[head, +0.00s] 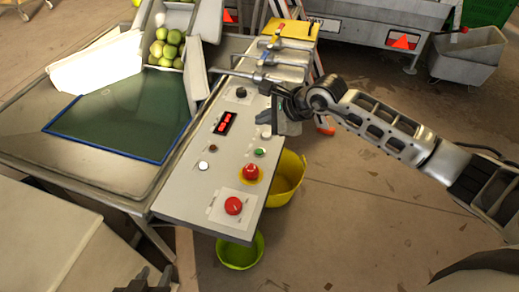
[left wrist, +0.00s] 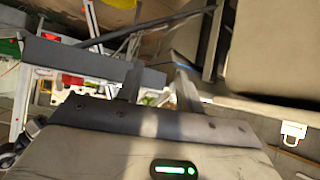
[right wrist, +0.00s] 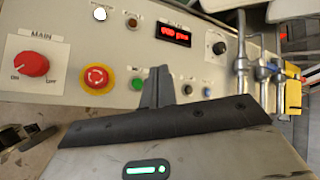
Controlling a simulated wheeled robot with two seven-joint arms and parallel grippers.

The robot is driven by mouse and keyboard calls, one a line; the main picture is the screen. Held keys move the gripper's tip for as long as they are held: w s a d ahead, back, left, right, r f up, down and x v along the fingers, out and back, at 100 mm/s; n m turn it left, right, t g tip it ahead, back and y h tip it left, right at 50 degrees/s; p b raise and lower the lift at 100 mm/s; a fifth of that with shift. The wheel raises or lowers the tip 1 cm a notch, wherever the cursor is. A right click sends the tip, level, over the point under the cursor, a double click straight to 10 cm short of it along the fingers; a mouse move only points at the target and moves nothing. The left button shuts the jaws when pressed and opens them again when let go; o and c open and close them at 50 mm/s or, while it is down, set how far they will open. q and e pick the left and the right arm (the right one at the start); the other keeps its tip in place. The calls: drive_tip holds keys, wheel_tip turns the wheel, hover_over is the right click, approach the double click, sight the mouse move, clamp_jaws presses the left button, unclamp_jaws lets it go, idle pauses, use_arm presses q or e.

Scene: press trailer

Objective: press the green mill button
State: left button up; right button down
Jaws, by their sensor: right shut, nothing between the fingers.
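The green button (head: 260,152) is small and round, on the grey control panel (head: 212,185), between the red emergency stop and a pale button. It also shows in the right wrist view (right wrist: 137,83), just left of my right fingers. My right gripper (head: 279,124) is over the panel's right edge, beside the pale button. Its fingers (right wrist: 157,87) are together and empty; contact with the panel cannot be told. My left gripper (head: 147,281) shows dark at the bottom edge of the head view. In the left wrist view its two fingers (left wrist: 158,85) stand apart with nothing between them.
Levers (head: 262,77) stand at the panel's far end. A yellow bucket (head: 288,180) is below.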

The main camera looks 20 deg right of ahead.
sight(263, 153)
use_arm(q)
drive_tip(key=shift+f, duration=0.1)
use_arm(e)
drive_tip(key=shift+f, duration=0.1)
